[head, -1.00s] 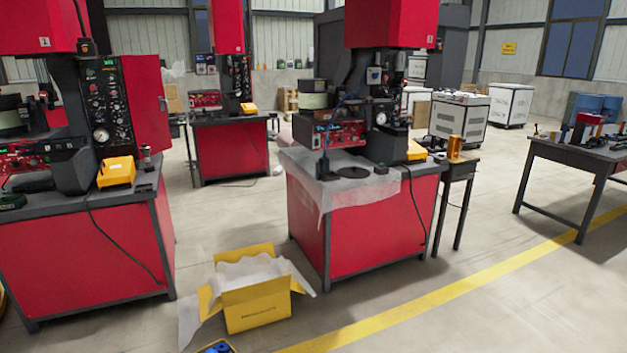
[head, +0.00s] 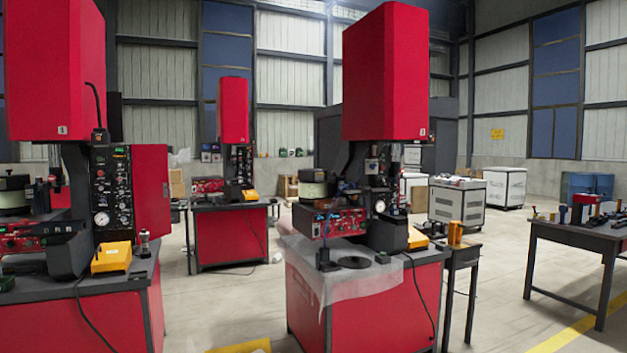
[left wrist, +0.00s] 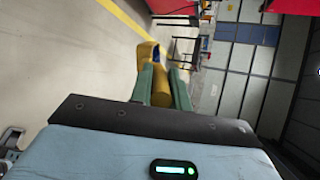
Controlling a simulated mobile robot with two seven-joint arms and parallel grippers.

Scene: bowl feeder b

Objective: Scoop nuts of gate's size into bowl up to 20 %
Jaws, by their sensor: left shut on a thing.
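My left gripper (left wrist: 162,74) has green fingers and is shut on a yellow scoop (left wrist: 148,52) in the left wrist view. The scoop's inside and any nuts in it are hidden from this angle. The head view shows neither gripper. In the head view, a pale round bowl (head: 313,189) sits on the middle red machine (head: 386,75). A dark bowl with a pale band (head: 14,198) sits on the left red machine (head: 58,70). I cannot tell which is the task's bowl. The gate and nuts cannot be made out.
A yellow control box (head: 111,257) is on the left machine's bench. Right of the middle machine stands a small side table (head: 459,255) with an amber container (head: 455,233). A dark worktable (head: 570,236) with tools is at right. The yellow carton's edge (head: 247,347) shows low. Floor between benches is clear.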

